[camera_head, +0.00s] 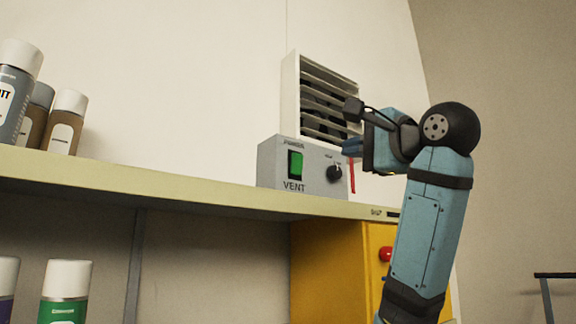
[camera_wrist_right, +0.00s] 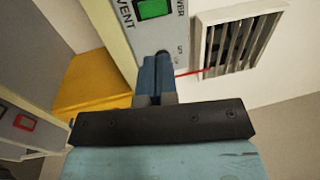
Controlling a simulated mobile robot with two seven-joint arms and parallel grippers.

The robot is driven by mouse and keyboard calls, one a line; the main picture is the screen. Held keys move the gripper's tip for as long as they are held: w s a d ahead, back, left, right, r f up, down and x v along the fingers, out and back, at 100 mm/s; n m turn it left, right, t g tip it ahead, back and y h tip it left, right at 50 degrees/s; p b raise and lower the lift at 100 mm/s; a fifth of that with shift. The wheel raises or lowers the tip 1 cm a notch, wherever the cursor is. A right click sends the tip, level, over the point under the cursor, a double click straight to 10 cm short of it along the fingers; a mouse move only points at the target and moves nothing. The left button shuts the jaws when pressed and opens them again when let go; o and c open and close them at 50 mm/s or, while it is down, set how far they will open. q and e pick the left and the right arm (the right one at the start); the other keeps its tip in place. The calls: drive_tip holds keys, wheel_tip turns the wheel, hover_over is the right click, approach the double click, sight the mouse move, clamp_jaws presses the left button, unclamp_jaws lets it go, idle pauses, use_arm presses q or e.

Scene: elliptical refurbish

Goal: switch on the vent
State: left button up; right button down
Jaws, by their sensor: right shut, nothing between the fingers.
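The grey vent control box (camera_head: 307,178) stands on the shelf, with a green switch (camera_head: 295,164), a VENT label and a dark knob (camera_head: 335,172). The vent grille (camera_head: 325,98) is on the wall behind it. My right gripper (camera_head: 349,147) is shut and empty, near the box's top right, above the knob. In the right wrist view the shut fingers (camera_wrist_right: 158,70) point at the box panel (camera_wrist_right: 172,35); the green switch (camera_wrist_right: 152,9) shows beyond, and the knob is not clearly visible. Contact cannot be told. My left gripper is not in view.
Spray cans (camera_head: 67,122) stand at the left end of the shelf (camera_head: 150,185), with more cans (camera_head: 66,290) below. A yellow cabinet (camera_head: 330,270) with a red button (camera_head: 385,254) is under the box. A red ribbon (camera_head: 352,175) hangs beside the box.

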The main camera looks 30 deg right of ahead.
sight(299, 157)
drive_tip(key=w+p, duration=0.2)
drive_tip(key=w, duration=0.2)
drive_tip(key=w+r+p, duration=0.1)
drive_tip(key=w, duration=0.3)
drive_tip(key=w+a+r+p, duration=0.1)
drive_tip(key=w+p, duration=0.1)
drive_tip(key=w, duration=0.2)
drive_tip(key=shift+r+p, duration=0.25)
drive_tip(key=shift+p, duration=0.05)
drive_tip(key=shift+w, duration=0.5)
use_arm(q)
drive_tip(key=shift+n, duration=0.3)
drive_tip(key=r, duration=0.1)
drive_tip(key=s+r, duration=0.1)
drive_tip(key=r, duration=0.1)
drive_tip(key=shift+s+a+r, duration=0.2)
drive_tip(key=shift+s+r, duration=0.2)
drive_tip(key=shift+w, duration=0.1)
